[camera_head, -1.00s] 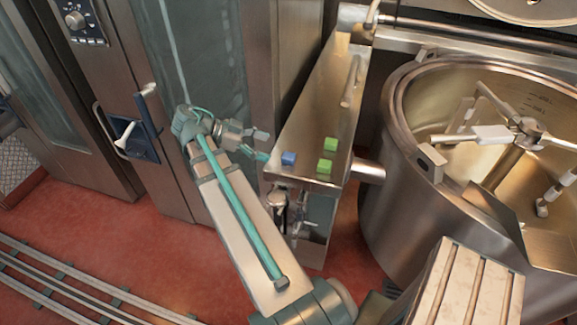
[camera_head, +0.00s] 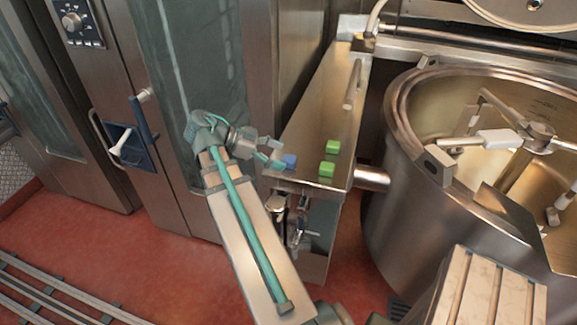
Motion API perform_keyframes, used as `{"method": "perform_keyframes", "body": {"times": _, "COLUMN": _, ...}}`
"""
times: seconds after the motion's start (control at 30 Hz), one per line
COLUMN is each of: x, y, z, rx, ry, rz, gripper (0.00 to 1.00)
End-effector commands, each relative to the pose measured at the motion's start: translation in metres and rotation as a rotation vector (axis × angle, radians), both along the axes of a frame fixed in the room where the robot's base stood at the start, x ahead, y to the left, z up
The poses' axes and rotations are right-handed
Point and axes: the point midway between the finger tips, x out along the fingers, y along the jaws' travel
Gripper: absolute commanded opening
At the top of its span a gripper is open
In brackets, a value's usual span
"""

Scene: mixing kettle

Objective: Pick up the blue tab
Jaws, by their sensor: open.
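The blue tab (camera_head: 290,160) is a small blue block on the near left part of a narrow steel counter (camera_head: 322,108). My gripper (camera_head: 277,154) is open, with its fingers at the counter's left edge, right beside the blue tab. One finger lies in front of the tab's left side, so part of the tab is hidden. I cannot tell whether the fingers touch it or reach around it.
Two green blocks, one nearer (camera_head: 326,170) and one farther (camera_head: 333,147), sit just right of the blue tab. A large steel mixing kettle (camera_head: 415,215) stands to the right. A tall steel oven cabinet (camera_head: 180,60) is to the left. The counter's far part is mostly clear.

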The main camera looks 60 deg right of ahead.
Motion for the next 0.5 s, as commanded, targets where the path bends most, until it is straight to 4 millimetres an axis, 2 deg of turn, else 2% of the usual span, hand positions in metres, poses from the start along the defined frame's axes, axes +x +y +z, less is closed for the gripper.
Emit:
{"method": "perform_keyframes", "body": {"times": 0.03, "x": -0.0087, "y": -0.0038, "z": 0.0003, "rx": 0.001, "ry": 0.002, "rz": -0.004, "gripper": 0.79}}
{"method": "perform_keyframes", "body": {"times": 0.13, "x": -0.0148, "y": -0.01, "z": -0.0055, "rx": 0.001, "ry": 0.001, "rz": -0.002, "gripper": 0.79}}
{"method": "perform_keyframes", "body": {"times": 0.4, "x": -0.0159, "y": -0.013, "z": -0.0091, "rx": 0.0, "ry": -0.001, "rz": 0.0, "gripper": 0.79}}
{"method": "perform_keyframes", "body": {"times": 0.43, "x": -0.0159, "y": -0.013, "z": -0.0091, "rx": 0.0, "ry": -0.001, "rz": 0.0, "gripper": 0.78}}
{"method": "perform_keyframes", "body": {"times": 0.5, "x": -0.0159, "y": -0.0129, "z": -0.009, "rx": -0.001, "ry": -0.001, "rz": 0.0, "gripper": 0.66}}
